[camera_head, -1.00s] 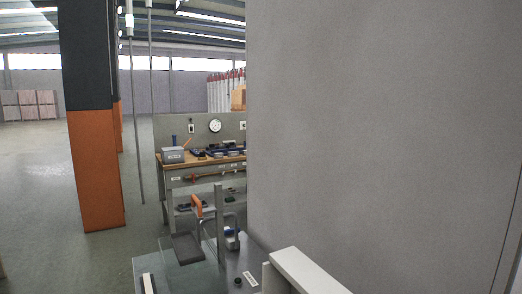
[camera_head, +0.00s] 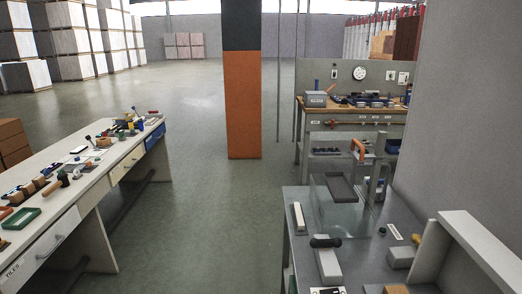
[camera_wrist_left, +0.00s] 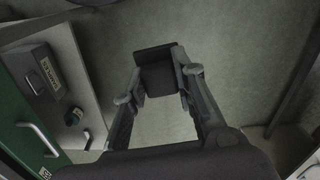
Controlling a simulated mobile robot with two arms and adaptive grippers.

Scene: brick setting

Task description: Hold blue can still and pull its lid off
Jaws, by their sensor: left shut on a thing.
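My left gripper (camera_wrist_left: 159,72) shows in the left wrist view. Its two fingers reach up the picture and close on a dark, blocky thing (camera_wrist_left: 157,80) at their tips. I cannot tell what it is. The floor lies beyond it. I cannot pick out a blue can or its lid for certain in either view. A small dark teal, round thing (camera_wrist_left: 73,116) stands on a surface at the left of the wrist view, apart from the fingers. Neither gripper shows in the head view, and my right gripper is out of sight.
A long workbench (camera_head: 92,170) with many small tools and parts stands at left. A grey table (camera_head: 300,262) stands at right, near a grey wall (camera_head: 465,110). An orange and black pillar (camera_head: 243,105) rises mid-picture. Open floor (camera_head: 190,200) lies between bench and table.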

